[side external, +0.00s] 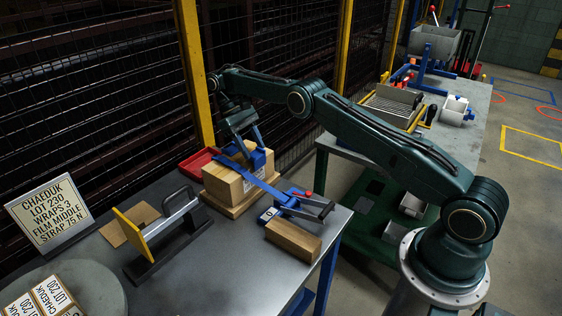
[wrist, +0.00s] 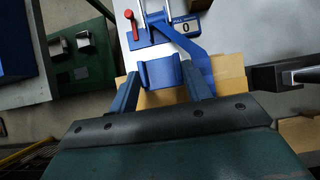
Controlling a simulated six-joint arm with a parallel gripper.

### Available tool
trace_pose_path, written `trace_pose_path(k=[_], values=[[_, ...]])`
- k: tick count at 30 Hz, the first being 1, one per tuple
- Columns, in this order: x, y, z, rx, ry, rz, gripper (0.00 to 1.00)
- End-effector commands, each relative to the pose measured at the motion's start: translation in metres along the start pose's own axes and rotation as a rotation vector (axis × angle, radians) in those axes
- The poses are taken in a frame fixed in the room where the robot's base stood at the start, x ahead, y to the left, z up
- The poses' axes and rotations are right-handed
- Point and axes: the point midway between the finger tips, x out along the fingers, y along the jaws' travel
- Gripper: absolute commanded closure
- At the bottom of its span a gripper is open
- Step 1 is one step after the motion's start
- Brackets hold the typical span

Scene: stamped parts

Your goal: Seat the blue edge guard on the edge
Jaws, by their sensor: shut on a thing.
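The blue edge guard (wrist: 160,75) is between the two fingers of my gripper (wrist: 163,92) in the wrist view, and my gripper is shut on it. In the side view the guard (side external: 257,160) is at the top of the wooden box (side external: 228,184), by its far upper edge, with my gripper (side external: 244,146) above it. I cannot tell whether the guard touches the box. A blue strap (side external: 264,184) slants from the box top down to the tensioner (side external: 298,203). In the wrist view the strap (wrist: 190,45) runs beside the guard, partly hidden by a finger.
The tensioner has a red knob (wrist: 128,14) and a display (wrist: 185,27) reading 0. A wooden block (side external: 293,240) lies in front of it. A black stand with a yellow plate (side external: 131,234), a red tray (side external: 199,162) and a sign (side external: 50,213) stand to the left.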

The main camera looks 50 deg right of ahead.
Motion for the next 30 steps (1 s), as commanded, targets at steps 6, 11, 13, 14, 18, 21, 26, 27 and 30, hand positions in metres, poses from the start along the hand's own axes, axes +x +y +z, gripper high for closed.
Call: trace_pose_path(k=[6, 11, 13, 14, 18, 21, 26, 27, 30], values=[[0.01, 0.0, -0.008, -0.001, 0.0, -0.001, 0.74], [0.013, 0.0, -0.011, -0.001, 0.002, -0.001, 0.74], [0.013, 0.0, -0.013, 0.0, 0.001, 0.0, 0.74], [0.013, 0.0, -0.013, -0.001, 0.001, 0.0, 0.74], [0.013, 0.0, -0.013, -0.001, 0.0, 0.0, 0.74], [0.013, 0.0, -0.013, -0.001, -0.001, 0.0, 0.74], [0.013, 0.0, -0.013, -0.001, 0.0, 0.0, 0.5], [0.013, 0.0, -0.013, -0.001, 0.0, 0.0, 0.42], [0.013, 0.0, -0.013, -0.001, 0.0, 0.0, 0.26]])
